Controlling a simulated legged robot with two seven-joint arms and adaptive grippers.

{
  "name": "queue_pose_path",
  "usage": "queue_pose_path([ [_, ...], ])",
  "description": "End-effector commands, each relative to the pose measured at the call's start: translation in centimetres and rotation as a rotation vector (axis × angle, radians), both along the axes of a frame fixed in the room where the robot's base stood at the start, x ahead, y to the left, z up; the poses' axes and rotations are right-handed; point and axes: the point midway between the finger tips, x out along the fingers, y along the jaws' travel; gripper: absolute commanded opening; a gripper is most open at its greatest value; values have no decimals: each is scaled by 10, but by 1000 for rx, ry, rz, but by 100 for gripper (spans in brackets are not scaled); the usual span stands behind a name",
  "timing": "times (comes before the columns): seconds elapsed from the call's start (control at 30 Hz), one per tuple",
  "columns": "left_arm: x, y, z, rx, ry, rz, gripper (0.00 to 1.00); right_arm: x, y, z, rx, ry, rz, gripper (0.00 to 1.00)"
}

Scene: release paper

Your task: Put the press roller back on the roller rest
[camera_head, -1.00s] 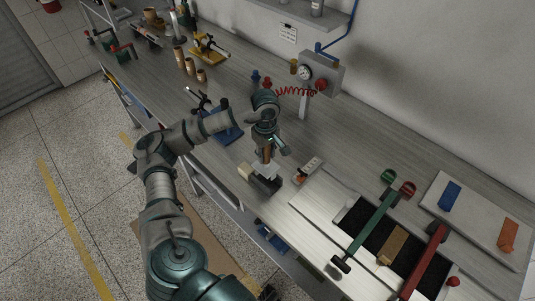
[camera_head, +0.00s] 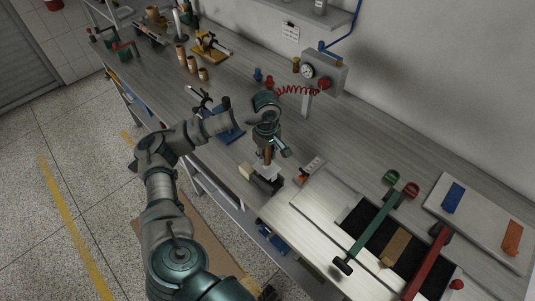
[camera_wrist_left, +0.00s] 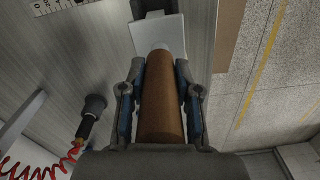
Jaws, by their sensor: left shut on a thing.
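My left gripper (camera_head: 267,150) is over the bench's front edge, pointing down. In the left wrist view it (camera_wrist_left: 160,100) is shut on a brown cylindrical handle, which I take as the press roller (camera_wrist_left: 161,105), with blue finger pads on both sides. A pale flat piece (camera_wrist_left: 158,35) shows beyond the handle's far end; I cannot tell whether it belongs to the roller. In the head view, a dark block (camera_head: 269,186), likely the roller rest, lies just below the gripper. Contact between roller and block is unclear. My right gripper is not seen.
A cream block (camera_head: 246,171) stands left of the dark block, and a small switch box (camera_head: 312,166) to its right. A gauge stand (camera_head: 322,75) with a red coiled hose (camera_head: 294,90) rises behind. Green (camera_head: 366,230) and red (camera_head: 426,262) bars lie right.

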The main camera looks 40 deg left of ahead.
Motion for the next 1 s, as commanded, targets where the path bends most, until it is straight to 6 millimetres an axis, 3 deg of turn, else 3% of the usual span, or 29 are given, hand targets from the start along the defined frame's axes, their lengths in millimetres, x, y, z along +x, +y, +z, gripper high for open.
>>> queue_pose_path([
  [1.0,0,-1,-26,1,-1,0,0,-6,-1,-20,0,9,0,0],
])
